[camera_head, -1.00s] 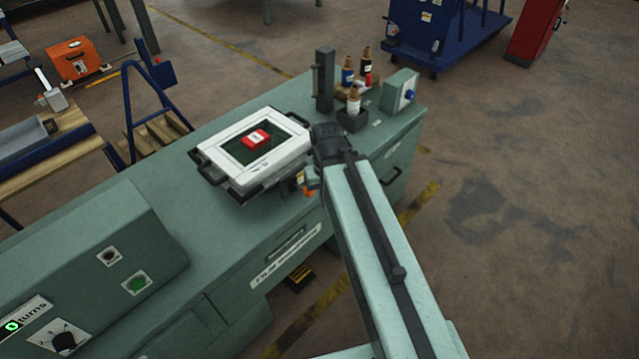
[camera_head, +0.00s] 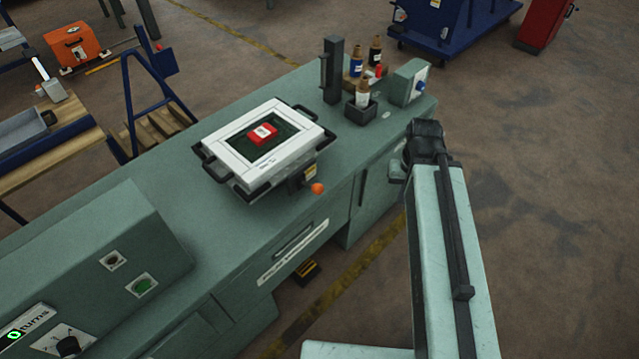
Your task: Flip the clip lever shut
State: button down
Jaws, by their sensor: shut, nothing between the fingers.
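The clip lever (camera_head: 317,188) has an orange knob and sticks out at the near right side of a white frame (camera_head: 234,158) on the workbench. Its dark mount carries a small yellow label, and the lever's exact angle is hard to tell. The frame surrounds a dark green panel (camera_head: 240,150) with a red block (camera_head: 262,133) on it. My gripper (camera_head: 397,171) is small and partly hidden at the end of my arm, beyond the bench's front edge. It is shut and empty, right of the lever and apart from it.
A dark upright post (camera_head: 332,72), several bottles (camera_head: 375,50) and a green box with a blue knob (camera_head: 410,82) stand at the bench's far end. A sloped control console (camera_head: 90,260) stands at the near left. The bench top between console and frame is clear.

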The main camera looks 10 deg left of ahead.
aim_at(318, 189)
jog(key=k, duration=1.5)
jog(key=u, duration=1.3)
jog(key=i, duration=1.5)
jog(key=z, duration=0.05)
